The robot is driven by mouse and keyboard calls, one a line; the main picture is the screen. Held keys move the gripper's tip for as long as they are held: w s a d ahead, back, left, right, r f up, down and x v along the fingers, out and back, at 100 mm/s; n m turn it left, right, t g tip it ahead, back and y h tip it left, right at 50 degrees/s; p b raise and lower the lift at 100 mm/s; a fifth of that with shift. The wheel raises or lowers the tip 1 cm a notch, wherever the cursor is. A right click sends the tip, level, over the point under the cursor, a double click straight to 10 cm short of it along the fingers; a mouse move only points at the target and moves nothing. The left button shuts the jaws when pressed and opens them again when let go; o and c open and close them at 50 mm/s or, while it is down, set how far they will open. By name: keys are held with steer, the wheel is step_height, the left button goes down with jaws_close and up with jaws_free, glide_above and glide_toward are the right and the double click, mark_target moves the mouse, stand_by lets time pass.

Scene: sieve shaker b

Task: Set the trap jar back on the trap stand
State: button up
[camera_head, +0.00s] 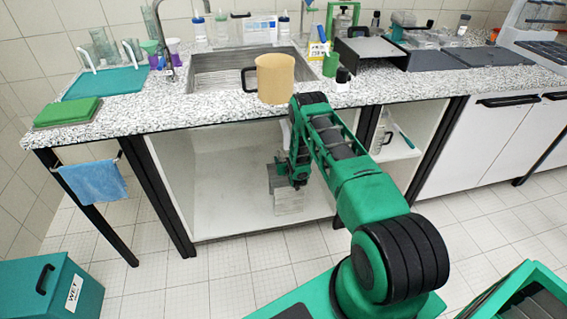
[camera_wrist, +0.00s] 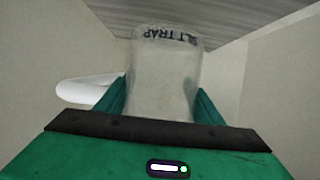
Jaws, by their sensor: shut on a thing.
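The trap jar (camera_wrist: 162,75) is a clear, cloudy vessel with dark lettering, partly readable as "...LT TRAP", near its far end. My gripper (camera_wrist: 160,108) is shut on it, with one green finger on each side. In the head view my gripper (camera_head: 290,178) is low inside the open cabinet under the sink. A pale, ridged block-like shape (camera_head: 289,202) shows just below it; I cannot tell whether it is the trap stand. The jar is not clearly made out in the head view, and its contact with any support cannot be told.
Pale cabinet walls (camera_wrist: 285,85) flank the jar, and a white rounded piece (camera_wrist: 82,90) lies left of it. The cabinet floor (camera_head: 225,215) is clear at left. A tan mug (camera_head: 275,78) stands at the counter edge above my arm. A side compartment holds a bottle (camera_head: 381,133).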

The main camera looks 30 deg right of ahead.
steer(key=shift+w+d+f, duration=0.1)
steer(key=shift+w+f, duration=0.2)
steer(key=shift+f, duration=0.45)
steer(key=o, duration=1.3)
steer(key=shift+f, duration=0.1)
steer(key=v, duration=1.2)
steer(key=shift+s, duration=0.1)
